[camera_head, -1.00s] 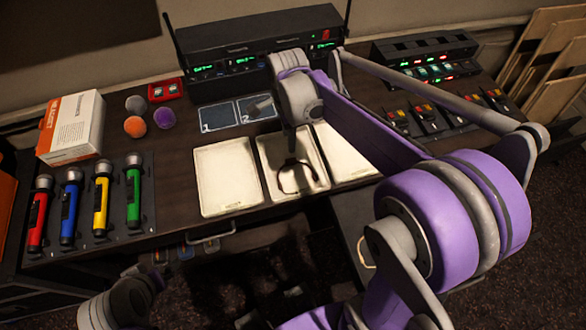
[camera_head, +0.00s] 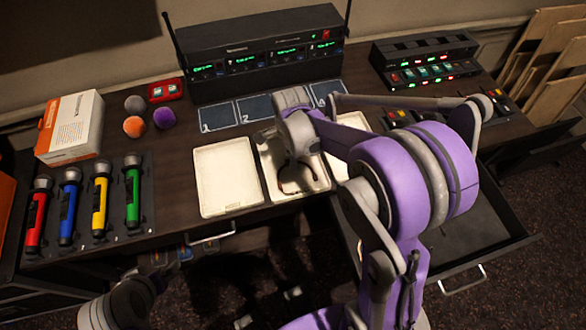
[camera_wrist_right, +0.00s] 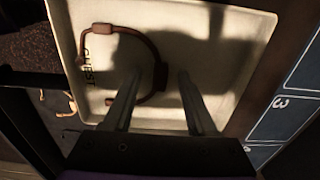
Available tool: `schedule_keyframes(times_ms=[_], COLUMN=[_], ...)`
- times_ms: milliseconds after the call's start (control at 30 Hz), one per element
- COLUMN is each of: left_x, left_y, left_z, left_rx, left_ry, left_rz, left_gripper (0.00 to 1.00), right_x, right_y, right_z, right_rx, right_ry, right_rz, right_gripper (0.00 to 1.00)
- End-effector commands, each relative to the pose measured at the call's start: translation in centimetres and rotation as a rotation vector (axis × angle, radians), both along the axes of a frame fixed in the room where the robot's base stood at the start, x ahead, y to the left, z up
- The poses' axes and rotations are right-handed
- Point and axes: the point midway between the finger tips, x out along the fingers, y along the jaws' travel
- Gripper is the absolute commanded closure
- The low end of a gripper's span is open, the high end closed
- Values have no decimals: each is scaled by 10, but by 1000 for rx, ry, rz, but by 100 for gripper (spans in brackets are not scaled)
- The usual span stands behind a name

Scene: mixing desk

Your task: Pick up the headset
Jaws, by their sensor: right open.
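The headset (camera_head: 285,188) is a thin dark-reddish band lying in the middle cream tray (camera_head: 266,182) on the desk. In the right wrist view, the headset (camera_wrist_right: 147,40) curves over the tray floor beside the "GUEST" label. My right gripper (camera_wrist_right: 160,78) is open above the tray, its fingers pointing at the headset's darker end piece, which shows between and beyond the fingertips. I see no grip on it. In the head view my right wrist hides part of the tray. My left arm (camera_head: 118,302) is low at the left; its gripper is in shadow.
A cream tray (camera_head: 228,178) stands left of the middle one; another is partly behind my right arm. A receiver unit (camera_head: 255,55) stands behind numbered pads (camera_head: 220,117). Several microphones (camera_head: 100,200) and a white-orange box (camera_head: 70,128) are at left. An open drawer (camera_head: 490,225) juts out right.

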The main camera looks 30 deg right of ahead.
Motion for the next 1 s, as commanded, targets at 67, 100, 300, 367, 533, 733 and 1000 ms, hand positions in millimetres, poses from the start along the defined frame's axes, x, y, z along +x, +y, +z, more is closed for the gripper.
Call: schedule_keyframes(times_ms=[67, 100, 300, 367, 533, 733, 1000], left_x=[0, 0, 0, 0, 0, 0, 1], left_y=[0, 0, 0, 0, 0, 0, 0], left_z=[0, 0, 0, 0, 0, 0, 4], left_rx=[0, 0, 0, 0, 0, 0, 0], left_ry=[0, 0, 0, 0, 0, 0, -2], left_rz=[0, 0, 0, 0, 0, 0, 0], left_gripper=[0, 0, 0, 0, 0, 0, 0], right_x=[0, 0, 0, 0, 0, 0, 0], right_y=[0, 0, 0, 0, 0, 0, 0], right_z=[0, 0, 1, 0, 1, 1, 34], right_rx=[0, 0, 0, 0, 0, 0, 0], right_ry=[0, 0, 0, 0, 0, 0, 0], right_rz=[0, 0, 0, 0, 0, 0, 0], right_gripper=[46, 53, 89, 100, 100, 100, 100])
